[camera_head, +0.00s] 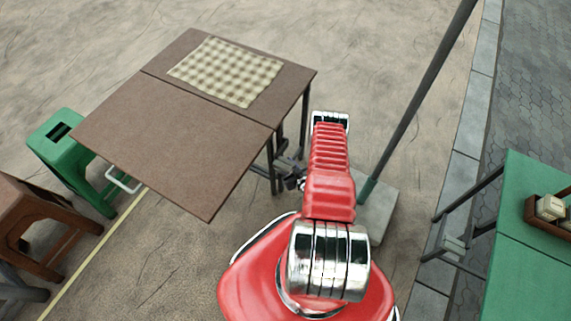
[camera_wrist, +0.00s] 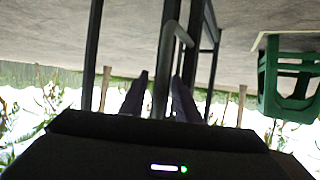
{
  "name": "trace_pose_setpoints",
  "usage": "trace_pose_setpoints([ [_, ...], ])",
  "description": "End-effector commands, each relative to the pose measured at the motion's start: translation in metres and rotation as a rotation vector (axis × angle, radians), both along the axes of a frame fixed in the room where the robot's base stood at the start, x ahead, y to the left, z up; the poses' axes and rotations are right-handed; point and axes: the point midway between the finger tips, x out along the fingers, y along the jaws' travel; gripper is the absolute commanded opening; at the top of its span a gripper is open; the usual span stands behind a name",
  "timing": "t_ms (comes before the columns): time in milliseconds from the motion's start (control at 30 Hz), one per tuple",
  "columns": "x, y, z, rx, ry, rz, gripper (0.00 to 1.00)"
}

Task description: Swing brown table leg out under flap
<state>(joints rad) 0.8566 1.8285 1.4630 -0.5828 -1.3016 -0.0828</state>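The brown table (camera_head: 170,135) has two panels side by side, with a seam between them. The nearer panel is the flap (camera_head: 175,150), and it looks about level with the other. Dark legs (camera_head: 279,150) show under the table's right side. My gripper (camera_head: 290,182) is low beside these legs, partly hidden by my arm. In the wrist view, which appears upside down, my gripper (camera_wrist: 159,80) has its two fingers apart. A dark bar with a bent end (camera_wrist: 164,65) runs between them, with small gaps at the fingertips. Other dark legs (camera_wrist: 92,60) stand at left.
A checked cloth (camera_head: 226,71) lies on the far panel. A green stool (camera_head: 75,155) and a brown stool (camera_head: 35,220) stand at left. A grey pole (camera_head: 415,100) on a square base (camera_head: 377,205) stands right of my arm. A green table (camera_head: 530,270) is at right.

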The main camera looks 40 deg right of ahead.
Motion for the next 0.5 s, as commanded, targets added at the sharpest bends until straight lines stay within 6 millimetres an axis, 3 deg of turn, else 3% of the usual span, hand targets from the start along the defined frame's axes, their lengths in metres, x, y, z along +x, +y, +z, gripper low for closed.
trace_pose_setpoints([
  [367,0.0070,-0.0015,-0.0025,0.000,-0.001,0.000,0.29],
  [500,0.0069,-0.0015,-0.0025,0.000,-0.001,0.000,0.21],
])
